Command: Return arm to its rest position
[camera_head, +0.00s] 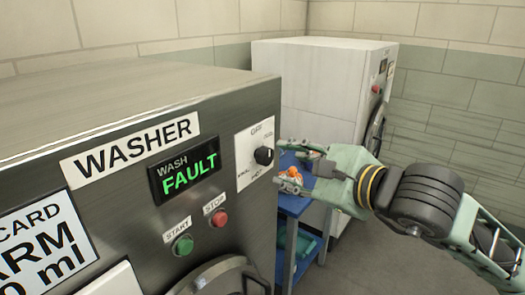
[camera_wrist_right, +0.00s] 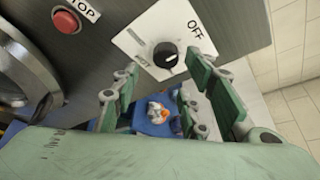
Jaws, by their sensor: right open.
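My right gripper (camera_head: 282,164) is open in front of the washer's right end, close to the black selector knob (camera_head: 264,156). In the right wrist view the two green fingers of the gripper (camera_wrist_right: 160,95) are spread apart with nothing between them. The knob (camera_wrist_right: 166,55) shows just beyond the fingertips, on a white plate marked OFF, and I see no grip on it. My right arm (camera_head: 430,195) reaches in from the right. My left gripper is not in view.
The steel washer (camera_head: 100,105) fills the left, with a display (camera_head: 186,170) reading WASH FAULT, a green start button (camera_head: 182,246) and a red stop button (camera_head: 219,217). A blue cart (camera_head: 291,203) with orange-and-white items stands behind the gripper. A white machine (camera_head: 310,85) stands farther back.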

